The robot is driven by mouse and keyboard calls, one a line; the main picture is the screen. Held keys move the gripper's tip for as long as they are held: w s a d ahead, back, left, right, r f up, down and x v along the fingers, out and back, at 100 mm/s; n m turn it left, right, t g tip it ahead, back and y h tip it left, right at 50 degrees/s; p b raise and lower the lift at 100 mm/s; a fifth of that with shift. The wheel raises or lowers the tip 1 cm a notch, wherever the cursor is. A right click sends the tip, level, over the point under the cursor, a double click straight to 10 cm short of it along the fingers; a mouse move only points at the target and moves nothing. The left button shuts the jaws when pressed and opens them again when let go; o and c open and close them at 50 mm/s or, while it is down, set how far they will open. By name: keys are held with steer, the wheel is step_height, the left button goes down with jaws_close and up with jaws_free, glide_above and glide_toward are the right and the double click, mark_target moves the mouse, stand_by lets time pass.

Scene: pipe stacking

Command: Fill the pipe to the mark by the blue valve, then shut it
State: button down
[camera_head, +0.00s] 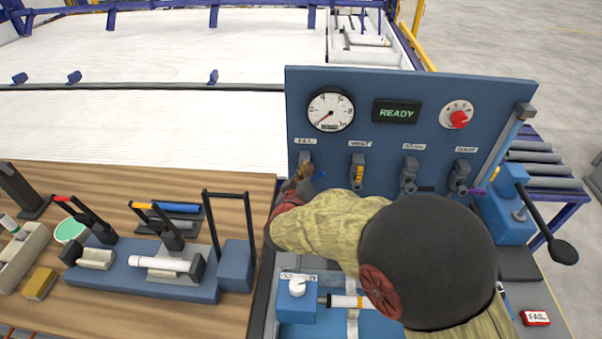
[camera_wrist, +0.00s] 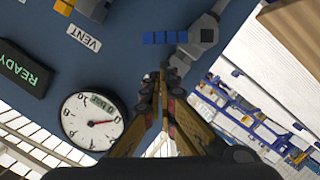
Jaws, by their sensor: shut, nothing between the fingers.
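The blue valve (camera_wrist: 165,37) is on the upright blue panel; its blue handle also shows in the head view (camera_head: 319,175), sticking out to the right under the left-hand label. My gripper (camera_wrist: 163,72) is shut and empty, its tips close to the blue handle; I cannot tell whether they touch. In the head view my gripper (camera_head: 303,180) and arm partly cover this valve. A white pipe (camera_head: 345,301) with an orange band lies in a fixture below the panel, partly hidden by my arm. I cannot make out a fill mark or water level.
The panel carries a gauge (camera_head: 331,110) near zero, a READY display (camera_head: 397,112) and a red knob (camera_head: 458,119). The yellow vent valve (camera_head: 357,174) is close on the right, with black (camera_head: 410,175) and purple-handled (camera_head: 461,178) valves beyond. Clamps and fixtures crowd the wooden table (camera_head: 235,189).

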mark_target(322, 176)
steer(key=shift+d+f, duration=0.5)
steer(key=shift+f, duration=0.1)
steer(key=shift+d+f+m+y+b, duration=0.15)
steer(key=shift+d+m+y+b, duration=0.2)
steer(key=shift+d+m, duration=0.2)
steer(key=d+f+m+b, duration=0.1)
steer(key=d+f+m+y+b, duration=0.1)
steer(key=m+b, duration=0.1)
steer(key=shift+s+d+m, duration=0.1)
steer(key=shift+m, duration=0.15)
steer(key=shift+d+f+y+b, duration=0.15)
steer(key=shift+f+y+b, duration=0.1)
steer(key=shift+b, duration=0.2)
steer(key=shift+d, duration=0.1)
stand_by(0.4)
stand_by(0.3)
